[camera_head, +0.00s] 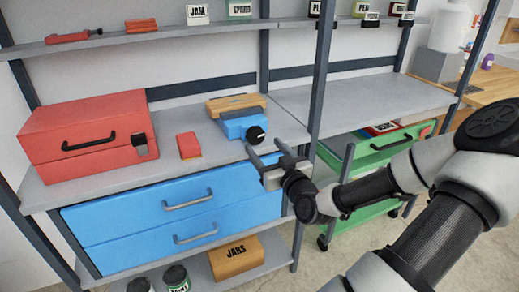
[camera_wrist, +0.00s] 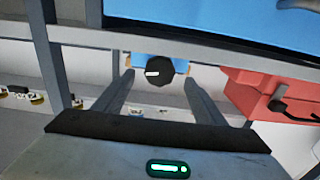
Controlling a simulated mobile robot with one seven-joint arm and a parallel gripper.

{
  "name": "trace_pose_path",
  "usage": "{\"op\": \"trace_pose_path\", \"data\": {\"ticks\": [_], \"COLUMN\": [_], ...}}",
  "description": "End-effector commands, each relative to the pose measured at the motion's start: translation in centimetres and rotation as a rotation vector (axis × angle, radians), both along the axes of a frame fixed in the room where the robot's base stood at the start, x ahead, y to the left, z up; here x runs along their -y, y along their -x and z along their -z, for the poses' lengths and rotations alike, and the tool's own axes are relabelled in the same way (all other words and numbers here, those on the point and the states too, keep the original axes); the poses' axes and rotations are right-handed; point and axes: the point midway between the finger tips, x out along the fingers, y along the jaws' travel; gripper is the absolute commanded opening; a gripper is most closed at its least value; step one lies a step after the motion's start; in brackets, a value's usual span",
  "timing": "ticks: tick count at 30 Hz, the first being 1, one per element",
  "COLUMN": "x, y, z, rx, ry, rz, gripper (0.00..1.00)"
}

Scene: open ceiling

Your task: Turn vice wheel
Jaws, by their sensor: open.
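The vice (camera_head: 243,124) is blue with a wooden block on top and sits on the grey workbench. Its black wheel (camera_head: 256,133) faces front, towards my gripper. In the wrist view the wheel (camera_wrist: 160,70) is a black disc with a white mark on its left half, in front of the blue vice body. My gripper (camera_head: 263,146) is open and empty just in front of the wheel. In the wrist view its two fingers (camera_wrist: 157,80) stand on either side of the wheel, apart from it. Whether the tips have reached the wheel's depth is unclear.
A red toolbox (camera_head: 85,140) and a small red block (camera_head: 189,145) stand left of the vice. Blue drawers (camera_head: 185,215) lie below the bench. A green cart (camera_head: 375,150) stands to the right. A shelf (camera_head: 160,38) runs above. The bench right of the vice is clear.

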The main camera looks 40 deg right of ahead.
Motion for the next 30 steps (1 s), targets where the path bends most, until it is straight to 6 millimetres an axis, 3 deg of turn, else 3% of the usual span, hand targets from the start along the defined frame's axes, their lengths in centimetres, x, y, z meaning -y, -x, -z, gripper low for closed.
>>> {"op": "trace_pose_path", "data": {"ticks": [3, 9, 20, 27, 30], "x": [0.4, 1.0, 1.1, 1.1, 1.1], "y": [-2.2, -4.2, -4.6, -4.6, -4.6], "z": [0.1, 0.0, 0.0, 0.0, -0.1], "rx": [0.002, 0.000, -0.001, -0.001, 0.000], "ry": [0.001, 0.000, 0.001, 0.001, -0.006], "rz": [-0.002, -0.001, 0.000, 0.001, 0.001], "gripper": [0.64, 0.64, 0.64, 0.25, 0.23]}}
